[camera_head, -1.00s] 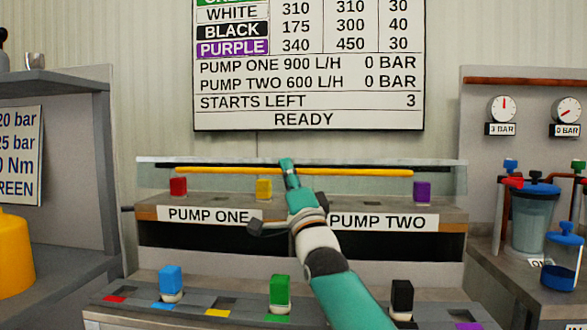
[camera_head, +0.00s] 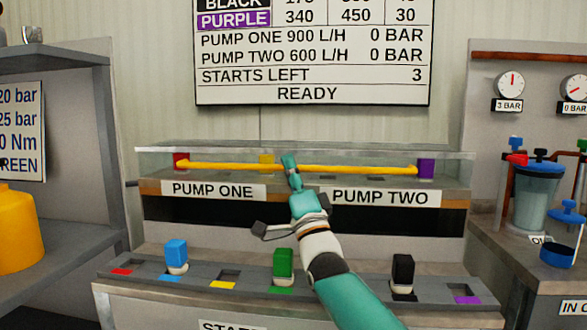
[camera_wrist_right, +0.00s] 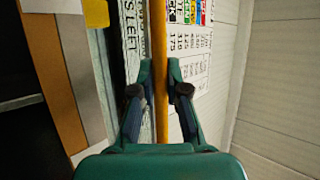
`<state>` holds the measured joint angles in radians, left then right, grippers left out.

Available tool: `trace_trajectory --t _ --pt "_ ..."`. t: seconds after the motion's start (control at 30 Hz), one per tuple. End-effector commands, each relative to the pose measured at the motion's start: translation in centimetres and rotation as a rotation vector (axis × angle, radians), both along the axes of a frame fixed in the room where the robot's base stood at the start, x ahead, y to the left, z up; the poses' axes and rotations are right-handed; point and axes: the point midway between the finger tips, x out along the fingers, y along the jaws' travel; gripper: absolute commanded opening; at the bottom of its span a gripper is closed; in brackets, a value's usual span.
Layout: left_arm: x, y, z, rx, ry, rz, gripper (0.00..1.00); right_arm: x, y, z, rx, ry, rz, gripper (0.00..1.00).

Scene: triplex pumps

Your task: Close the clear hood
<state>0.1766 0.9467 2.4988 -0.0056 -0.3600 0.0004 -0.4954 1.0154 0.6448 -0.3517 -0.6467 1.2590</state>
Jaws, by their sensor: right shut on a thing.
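The clear hood (camera_head: 450,160) is a see-through cover over the shelf marked PUMP ONE and PUMP TWO, with a yellow bar (camera_head: 358,170) along its front as a handle. Its walls now stand around the red, yellow and purple blocks; whether its lower edge touches the shelf is unclear. My right gripper (camera_head: 290,170) is at the middle of the bar. In the right wrist view, the bar (camera_wrist_right: 159,70) runs between the fingers (camera_wrist_right: 160,92), which are shut on it. My left gripper is not in view.
Behind the hood are a red block (camera_head: 181,160), yellow block (camera_head: 266,159) and purple block (camera_head: 426,168). Blue (camera_head: 176,254), green (camera_head: 283,266) and black (camera_head: 402,270) blocks stand on the front console. A board (camera_head: 312,60) reads READY. Gauges and vessels stand right.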

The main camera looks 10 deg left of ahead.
Motion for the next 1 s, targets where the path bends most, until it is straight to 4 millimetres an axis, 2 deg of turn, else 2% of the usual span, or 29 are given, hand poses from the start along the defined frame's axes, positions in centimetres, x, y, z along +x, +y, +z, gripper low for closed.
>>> trace_trajectory --t 0.03,0.1,0.13,0.2,0.67,1.0 --pt "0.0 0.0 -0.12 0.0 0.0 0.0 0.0 0.24 0.5 -0.94 -0.009 0.013 0.005 0.0" --pt "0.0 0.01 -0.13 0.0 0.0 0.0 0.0 0.27 0.53 -1.0 -0.01 0.014 0.005 0.0" --pt "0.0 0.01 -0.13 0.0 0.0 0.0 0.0 0.27 0.53 -1.02 -0.01 0.014 0.005 0.18" --pt "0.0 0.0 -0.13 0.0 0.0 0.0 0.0 0.28 0.54 -1.02 -0.01 0.014 0.005 0.24" --pt "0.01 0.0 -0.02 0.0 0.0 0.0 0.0 0.16 0.27 -0.51 -0.004 0.007 0.003 0.24" --pt "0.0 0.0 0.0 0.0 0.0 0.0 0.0 -0.62 -0.21 -1.27 -0.005 0.008 0.005 0.24"
